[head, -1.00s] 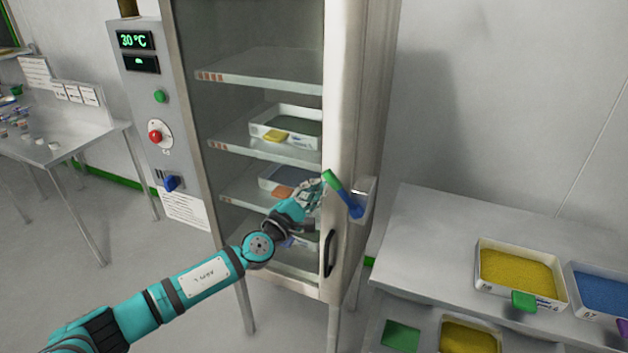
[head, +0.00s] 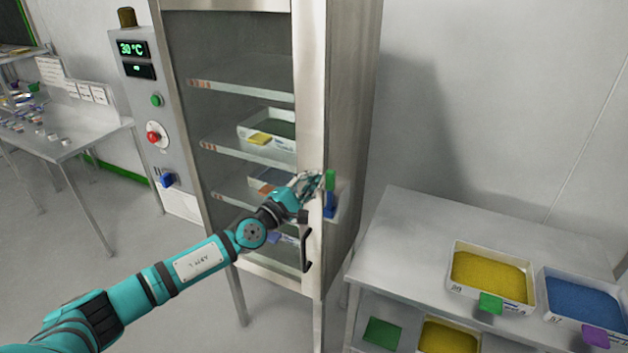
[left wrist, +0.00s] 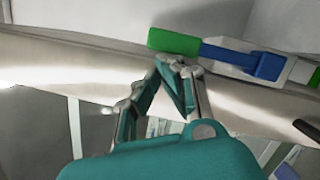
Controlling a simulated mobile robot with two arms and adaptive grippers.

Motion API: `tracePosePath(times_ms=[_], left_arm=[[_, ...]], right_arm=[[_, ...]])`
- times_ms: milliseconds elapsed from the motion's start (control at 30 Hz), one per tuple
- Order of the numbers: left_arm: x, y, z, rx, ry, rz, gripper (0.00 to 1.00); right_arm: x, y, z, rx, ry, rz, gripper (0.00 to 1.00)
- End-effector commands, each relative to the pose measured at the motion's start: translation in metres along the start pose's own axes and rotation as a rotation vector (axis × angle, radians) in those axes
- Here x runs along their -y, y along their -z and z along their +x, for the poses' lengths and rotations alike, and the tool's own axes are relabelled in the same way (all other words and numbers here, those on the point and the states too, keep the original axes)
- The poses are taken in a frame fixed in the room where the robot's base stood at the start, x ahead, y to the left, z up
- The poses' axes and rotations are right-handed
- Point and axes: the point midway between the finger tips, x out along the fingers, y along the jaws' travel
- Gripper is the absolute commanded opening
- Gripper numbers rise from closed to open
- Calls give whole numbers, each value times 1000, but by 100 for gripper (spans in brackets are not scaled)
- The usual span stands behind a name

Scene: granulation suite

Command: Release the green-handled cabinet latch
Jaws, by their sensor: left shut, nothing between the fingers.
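The cabinet latch has a green handle (head: 330,180) on a blue lever (head: 329,207), mounted at the right edge of the cabinet's front. In the head view the lever stands about upright, green end up. My left gripper (head: 317,178) is shut and empty, just left of the green handle. In the left wrist view the fingertips (left wrist: 176,64) meet close beside the green handle (left wrist: 174,41), near where it joins the blue lever (left wrist: 243,59). I cannot tell whether they touch it. My right gripper is not in view.
The glass cabinet door (head: 235,50) looks closed, with a black pull handle (head: 307,248) below the latch. A control panel (head: 145,105) stands left of it. A metal table (head: 400,235) with trays of yellow and blue granules stands at right.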

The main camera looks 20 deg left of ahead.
Motion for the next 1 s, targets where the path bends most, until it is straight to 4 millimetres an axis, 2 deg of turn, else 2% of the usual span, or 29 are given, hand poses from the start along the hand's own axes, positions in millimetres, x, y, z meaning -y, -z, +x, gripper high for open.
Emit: tracePosePath(times_ms=[233,567,667,867,900,933,1000], left_arm=[[0,-1,0,2,0,-1,0],[0,-1,0,3,0,-2,0],[0,4,0,2,0,-1,0],[-7,32,0,0,-3,2,0],[-11,35,-3,0,1,2,0],[-16,31,-13,1,5,3,0],[-17,30,-31,0,7,3,0]], right_arm=[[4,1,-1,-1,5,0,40],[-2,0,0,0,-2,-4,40],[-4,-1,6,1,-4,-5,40],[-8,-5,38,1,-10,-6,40],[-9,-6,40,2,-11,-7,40],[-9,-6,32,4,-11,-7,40],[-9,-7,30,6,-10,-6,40]])
